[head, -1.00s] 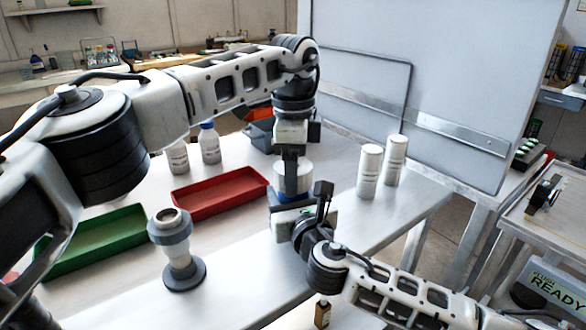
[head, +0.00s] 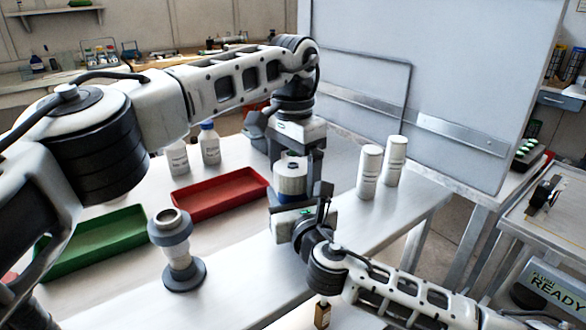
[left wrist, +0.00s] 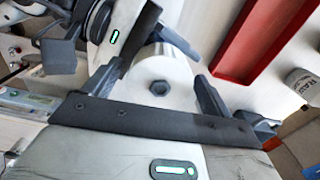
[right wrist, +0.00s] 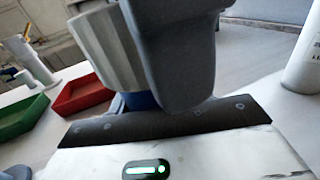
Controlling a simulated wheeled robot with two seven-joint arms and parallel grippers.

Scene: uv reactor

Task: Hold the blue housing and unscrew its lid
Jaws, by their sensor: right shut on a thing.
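The blue housing (head: 288,198) stands upright on the white table, mostly hidden by my grippers. Its white ribbed lid (head: 291,181) sits on top; the lid's flat top with a dark hex bolt shows in the left wrist view (left wrist: 160,88). My left gripper (head: 294,170) points down over the lid, one finger on each side, and looks open, with a gap at one finger. In the right wrist view the lid's ribbed side (right wrist: 108,48) is partly behind a dark finger. My right gripper (head: 296,208) is shut on the blue housing from the front.
A red tray (head: 180,207) and a green tray (head: 100,259) lie to the left. A grey stand-like fitting (head: 185,274) is near the front. A large panel (head: 430,70) rises at the back right.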

